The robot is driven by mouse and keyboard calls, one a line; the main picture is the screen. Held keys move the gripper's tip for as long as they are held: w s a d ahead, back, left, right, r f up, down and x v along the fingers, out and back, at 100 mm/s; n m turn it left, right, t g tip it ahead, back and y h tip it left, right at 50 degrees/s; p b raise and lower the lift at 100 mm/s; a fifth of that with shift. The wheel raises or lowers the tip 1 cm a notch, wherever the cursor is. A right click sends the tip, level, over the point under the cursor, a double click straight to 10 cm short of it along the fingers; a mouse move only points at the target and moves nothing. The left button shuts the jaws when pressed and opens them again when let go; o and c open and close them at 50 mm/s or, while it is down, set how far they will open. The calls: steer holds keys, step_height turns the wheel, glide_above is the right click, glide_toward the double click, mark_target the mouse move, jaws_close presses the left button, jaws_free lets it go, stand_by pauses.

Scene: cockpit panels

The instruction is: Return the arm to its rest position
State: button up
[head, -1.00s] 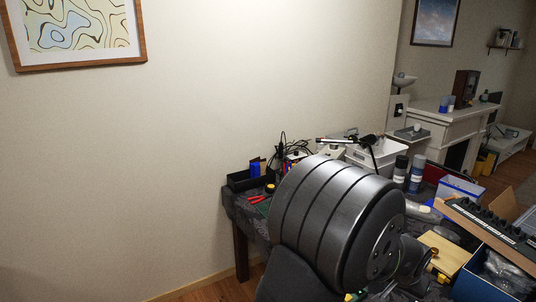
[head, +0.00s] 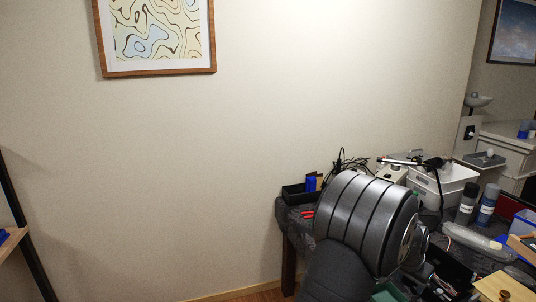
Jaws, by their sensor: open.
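My own arm shows in the head view as a large dark grey ribbed joint (head: 366,222) at the lower right, with a dark link below it. It stands in front of the cluttered table (head: 292,215) and hides part of it. My gripper is not in view, so I cannot see its jaws or anything near them.
The table holds a white bin (head: 440,182), dark spray cans (head: 466,205), a black tray with a blue item (head: 311,183), and a wooden box (head: 503,288). A shelf frame (head: 25,230) stands at the left edge.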

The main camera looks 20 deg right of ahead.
steer(key=shift+w+f, duration=0.5)
steer(key=shift+w, duration=0.4)
steer(key=o, duration=1.1)
steer(key=s+f+h, duration=0.1)
steer(key=s+f, duration=0.2)
steer(key=s, duration=0.2)
steer(key=s+f+h, duration=0.1)
steer(key=s+f, duration=0.2)
steer(key=s, duration=0.3)
steer(key=s+a+f+m+t+h, duration=0.1)
steer(key=s+f+h, duration=0.1)
steer(key=s+f, duration=0.2)
steer(key=shift+s+a+f, duration=0.1)
steer(key=shift+s, duration=0.7)
steer(key=s+a+h, duration=0.1)
steer(key=s, duration=0.1)
steer(key=s+a, duration=0.2)
steer(key=s, duration=0.1)
steer(key=s+a+h, duration=0.1)
steer(key=s, duration=0.2)
steer(key=shift+a+f+m+h, duration=0.3)
steer(key=shift+a+f+m, duration=0.1)
steer(key=s+a+r+g+h, duration=0.1)
steer(key=s+a+r+h, duration=0.1)
steer(key=s+a, duration=0.3)
steer(key=shift+m, duration=0.4)
steer(key=x, duration=1)
steer(key=shift+s, duration=0.2)
